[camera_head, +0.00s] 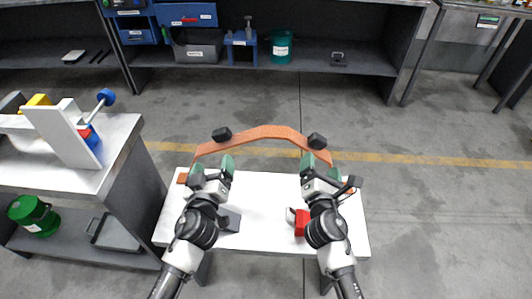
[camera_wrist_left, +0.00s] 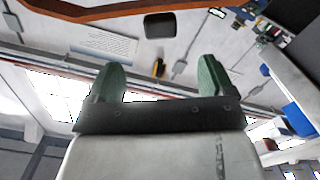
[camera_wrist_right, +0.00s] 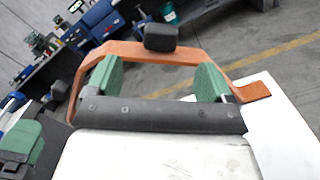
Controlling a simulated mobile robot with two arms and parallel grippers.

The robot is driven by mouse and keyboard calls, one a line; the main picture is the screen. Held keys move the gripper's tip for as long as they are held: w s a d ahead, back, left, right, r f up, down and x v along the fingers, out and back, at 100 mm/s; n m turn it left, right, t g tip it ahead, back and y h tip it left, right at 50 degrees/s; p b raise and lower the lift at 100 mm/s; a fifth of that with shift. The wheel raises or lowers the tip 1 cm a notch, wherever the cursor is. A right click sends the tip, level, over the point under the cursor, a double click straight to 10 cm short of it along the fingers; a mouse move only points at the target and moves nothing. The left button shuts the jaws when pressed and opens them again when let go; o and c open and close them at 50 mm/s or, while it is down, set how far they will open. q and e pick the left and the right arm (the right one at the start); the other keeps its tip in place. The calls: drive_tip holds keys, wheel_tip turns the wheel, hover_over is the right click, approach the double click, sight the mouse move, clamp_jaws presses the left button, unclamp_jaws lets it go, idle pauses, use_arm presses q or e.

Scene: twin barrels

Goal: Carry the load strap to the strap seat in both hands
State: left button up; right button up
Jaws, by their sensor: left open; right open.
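The load strap (camera_head: 265,132) is an orange-brown arched band with two black grips, standing at the far edge of the white table. My left gripper (camera_head: 212,168) is open and empty, just on the near side of the left black grip (camera_head: 222,134). In the left wrist view this grip (camera_wrist_left: 160,25) is beyond the fingertips, apart from them. My right gripper (camera_head: 314,165) is open near the right black grip (camera_head: 317,141). In the right wrist view that grip (camera_wrist_right: 160,38) is ahead of the fingertips, not between them. I cannot tell which thing is the strap seat.
On the white table (camera_head: 265,190) are a red block (camera_head: 302,222) and a dark grey block (camera_head: 231,219). A grey bench (camera_head: 115,160) with a white upright plate stands left. A dark shelf unit with bins and a green barrel (camera_head: 281,47) is at the back. The floor between is clear.

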sight(220, 138)
use_arm(q)
drive_tip(key=w, duration=1)
drive_tip(key=shift+w+d, duration=0.35)
drive_tip(key=shift+w, duration=0.05)
use_arm(e)
drive_tip(key=w, duration=0.7)
drive_tip(key=w+d, duration=0.1)
drive_tip(key=w, duration=0.2)
drive_tip(key=shift+w, duration=0.4)
use_arm(q)
drive_tip(key=c, duration=1.3)
use_arm(e)
drive_tip(key=c, duration=1.3)
